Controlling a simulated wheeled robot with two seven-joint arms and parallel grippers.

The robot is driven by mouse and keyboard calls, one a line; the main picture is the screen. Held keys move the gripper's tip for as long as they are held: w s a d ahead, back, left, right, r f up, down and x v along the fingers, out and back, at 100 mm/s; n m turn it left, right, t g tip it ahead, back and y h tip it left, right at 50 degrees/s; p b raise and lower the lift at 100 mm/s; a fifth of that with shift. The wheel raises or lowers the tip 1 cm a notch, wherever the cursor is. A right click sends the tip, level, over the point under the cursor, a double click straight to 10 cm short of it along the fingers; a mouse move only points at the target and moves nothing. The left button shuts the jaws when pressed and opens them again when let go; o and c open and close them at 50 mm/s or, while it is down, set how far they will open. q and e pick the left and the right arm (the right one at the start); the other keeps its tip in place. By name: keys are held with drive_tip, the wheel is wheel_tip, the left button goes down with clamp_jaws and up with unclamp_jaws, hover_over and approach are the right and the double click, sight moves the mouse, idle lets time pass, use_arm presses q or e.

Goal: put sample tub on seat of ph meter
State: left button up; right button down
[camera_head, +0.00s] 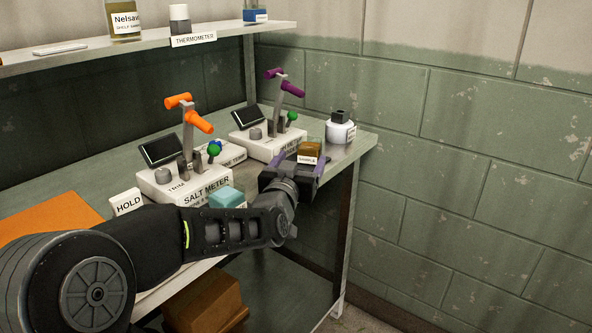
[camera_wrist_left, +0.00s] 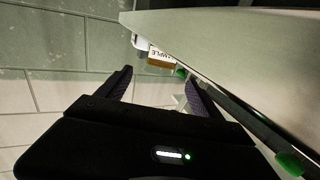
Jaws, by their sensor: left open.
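The sample tub (camera_head: 310,149), a small brown-filled tub with a white SAMPLE label, sits near the right end of the bench. It also shows in the left wrist view (camera_wrist_left: 160,57), beyond and roughly between the fingertips. My left gripper (camera_head: 302,162) is open at the bench's front edge, just in front of the tub, with nothing held. A white meter with purple levers (camera_head: 262,142) stands behind and left of the tub; its label is partly hidden, so I cannot read its full name. Its seat is not clear to see. My right gripper is out of view.
The salt meter (camera_head: 184,183) with orange levers stands left, with a teal block (camera_head: 227,197) in front. A white bottle (camera_head: 340,130) stands close behind the tub. A HOLD sign (camera_head: 126,201) is at left. A shelf (camera_head: 150,50) overhangs the back; a wall (camera_head: 460,150) is right.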

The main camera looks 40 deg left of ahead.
use_arm(q)
drive_tip(key=v, duration=0.4)
drive_tip(key=shift+s+d, duration=0.1)
idle(2.3)
